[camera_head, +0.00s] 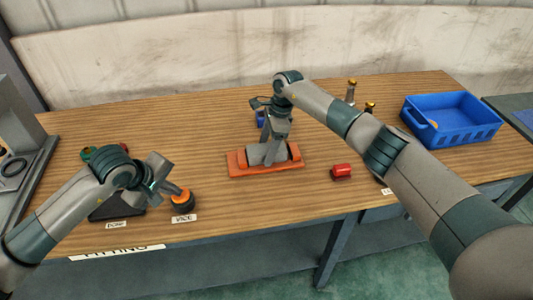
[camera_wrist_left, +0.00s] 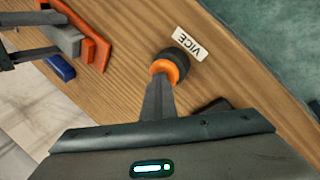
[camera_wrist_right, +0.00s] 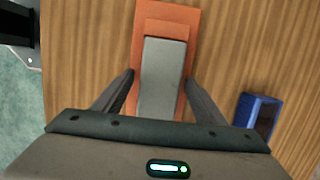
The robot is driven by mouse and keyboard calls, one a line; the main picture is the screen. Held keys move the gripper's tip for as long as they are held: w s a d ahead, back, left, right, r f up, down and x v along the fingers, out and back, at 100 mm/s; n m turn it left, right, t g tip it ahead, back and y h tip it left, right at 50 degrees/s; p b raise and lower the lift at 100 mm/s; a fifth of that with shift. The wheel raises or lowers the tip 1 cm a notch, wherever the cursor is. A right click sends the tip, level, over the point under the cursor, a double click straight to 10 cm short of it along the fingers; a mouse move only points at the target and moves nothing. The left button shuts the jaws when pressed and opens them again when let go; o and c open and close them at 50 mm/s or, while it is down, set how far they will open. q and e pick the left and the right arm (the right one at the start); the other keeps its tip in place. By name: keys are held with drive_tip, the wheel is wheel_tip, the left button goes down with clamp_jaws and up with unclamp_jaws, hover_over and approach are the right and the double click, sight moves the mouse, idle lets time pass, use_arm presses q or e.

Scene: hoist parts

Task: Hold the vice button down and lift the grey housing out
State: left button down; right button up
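The vice button (camera_head: 182,198) is an orange cap on a dark round base beside the VICE label, at the table's front left. My left gripper (camera_head: 172,188) has its fingers together, tips at the cap in the left wrist view (camera_wrist_left: 160,84); whether the cap is pressed down is unclear. The orange vice (camera_head: 265,170) lies mid-table. The grey housing (camera_wrist_right: 163,75) sits in it between orange end blocks. My right gripper (camera_wrist_right: 159,76) is lowered over the housing, one finger on each side. A narrow gap shows at the left finger; contact at the right one is unclear.
A red part (camera_head: 342,172) lies right of the vice. A blue part (camera_wrist_right: 257,115) lies behind it. A blue crate (camera_head: 466,136) stands at the right, with brass-topped dark parts (camera_head: 351,92) left of it. Green and red items are behind my left wrist.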

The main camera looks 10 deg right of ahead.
use_arm(q)
drive_tip(key=shift+s+f, duration=0.1)
drive_tip(key=shift+f, duration=0.1)
use_arm(e)
drive_tip(key=c, duration=0.9)
drive_tip(key=shift+o, duration=0.2)
drive_tip(key=shift+w+r, duration=0.1)
drive_tip(key=shift+r, duration=0.1)
drive_tip(key=shift+a+r+v, duration=0.1)
drive_tip(key=shift+a+v, duration=0.2)
drive_tip(key=shift+v, duration=0.85)
drive_tip(key=shift+a+r+v, duration=0.1)
drive_tip(key=shift+a+v, duration=0.15)
drive_tip(key=shift+v, duration=0.9)
drive_tip(key=shift+a+v, duration=0.3)
drive_tip(key=shift+v, duration=0.85)
